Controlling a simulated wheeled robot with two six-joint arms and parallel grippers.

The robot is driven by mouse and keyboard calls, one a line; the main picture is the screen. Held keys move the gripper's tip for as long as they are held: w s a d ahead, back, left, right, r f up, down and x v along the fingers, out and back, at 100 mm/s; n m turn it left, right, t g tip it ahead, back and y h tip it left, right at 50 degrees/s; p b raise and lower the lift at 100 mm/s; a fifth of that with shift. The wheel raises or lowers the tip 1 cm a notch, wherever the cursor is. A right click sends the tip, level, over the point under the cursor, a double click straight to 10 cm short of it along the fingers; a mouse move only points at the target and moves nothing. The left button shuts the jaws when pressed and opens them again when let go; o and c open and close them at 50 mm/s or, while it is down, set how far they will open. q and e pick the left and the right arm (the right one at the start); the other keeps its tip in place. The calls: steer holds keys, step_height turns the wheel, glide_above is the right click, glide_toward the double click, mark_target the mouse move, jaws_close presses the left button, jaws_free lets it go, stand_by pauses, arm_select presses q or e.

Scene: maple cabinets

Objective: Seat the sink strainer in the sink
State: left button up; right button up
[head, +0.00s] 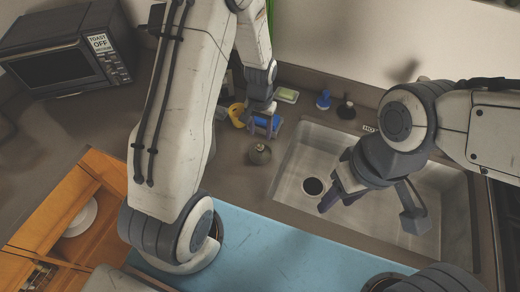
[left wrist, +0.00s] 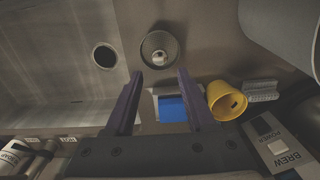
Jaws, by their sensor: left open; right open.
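The sink strainer (head: 260,154), a round dark metal basket with a small knob, stands on the counter just left of the sink. It also shows in the left wrist view (left wrist: 159,49), ahead of the fingertips. The sink (head: 292,178) has a dark round drain hole (head: 313,187), which looks empty; it also shows in the left wrist view (left wrist: 104,56). My left gripper (head: 265,132) is open and empty, above the counter behind the strainer and apart from it. My right gripper (head: 338,203) is open over the sink, near the drain; nothing shows in it.
A yellow cup (left wrist: 226,100) and a blue item (left wrist: 172,108) sit near my left gripper. A toaster oven (head: 62,55) stands far left. An open drawer (head: 50,215) holds a plate.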

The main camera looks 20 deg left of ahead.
mark_target(261, 147)
arm_select(q)
step_height(261, 147, down, 7)
steer(key=b, duration=0.5)
steer(key=shift+f, duration=0.2)
